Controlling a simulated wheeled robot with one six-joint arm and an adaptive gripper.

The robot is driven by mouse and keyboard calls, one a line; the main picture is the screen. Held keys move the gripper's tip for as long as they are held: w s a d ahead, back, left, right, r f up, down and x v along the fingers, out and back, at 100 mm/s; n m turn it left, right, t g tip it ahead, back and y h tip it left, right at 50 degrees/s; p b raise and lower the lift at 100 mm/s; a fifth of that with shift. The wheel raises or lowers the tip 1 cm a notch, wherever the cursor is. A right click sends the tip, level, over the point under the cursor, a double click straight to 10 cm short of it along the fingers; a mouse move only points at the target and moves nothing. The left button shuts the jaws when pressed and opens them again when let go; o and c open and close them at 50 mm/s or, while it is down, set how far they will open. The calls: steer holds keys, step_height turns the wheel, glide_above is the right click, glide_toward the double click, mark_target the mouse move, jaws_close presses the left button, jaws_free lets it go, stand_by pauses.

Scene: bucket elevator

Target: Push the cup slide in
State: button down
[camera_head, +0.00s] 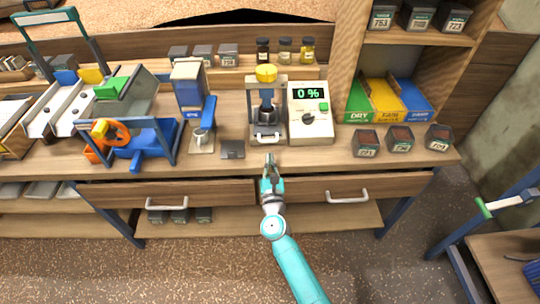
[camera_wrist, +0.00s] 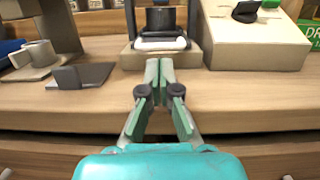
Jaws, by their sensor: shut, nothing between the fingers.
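The cup slide, with a white bar handle (camera_head: 267,138), is at the foot of the grey press frame (camera_head: 281,100) with a yellow knob. In the wrist view its handle (camera_wrist: 160,44) lies straight ahead, just beyond my fingertips. A dark cup (camera_wrist: 160,18) sits behind the handle, between the frame's posts. My gripper (camera_head: 269,161) is shut and empty at the bench's front edge, in front of the handle. In the wrist view its fingertips (camera_wrist: 160,66) appear just short of the handle; I cannot tell whether they touch it. How far the slide sticks out is hard to tell.
A white box with a "0 %" display (camera_head: 310,112) stands right of the press. A small dark plate (camera_head: 232,149) and a grey cup on a stand (camera_head: 201,140) are to the left. Drawers with white handles (camera_head: 346,197) lie below the bench edge.

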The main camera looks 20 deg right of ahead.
steer(key=v, duration=0.9)
steer(key=shift+s+f, duration=0.1)
steer(key=shift+f, duration=0.05)
steer(key=s+d+n+y, duration=0.1)
steer(key=s+n+y, duration=0.3)
steer(key=s+n, duration=1.8)
steer(key=s+r+n+g+y, duration=0.1)
steer(key=s+r+n+g, duration=0.1)
steer(key=s+n, duration=0.6)
steer(key=s+r+n+g, duration=0.2)
steer(key=s+r+n, duration=0.3)
steer(key=s+n, duration=0.4)
steer(key=s+a, duration=0.1)
steer(key=s, duration=0.2)
steer(key=shift+s+r+y, duration=0.15)
steer(key=shift+s+y, duration=0.25)
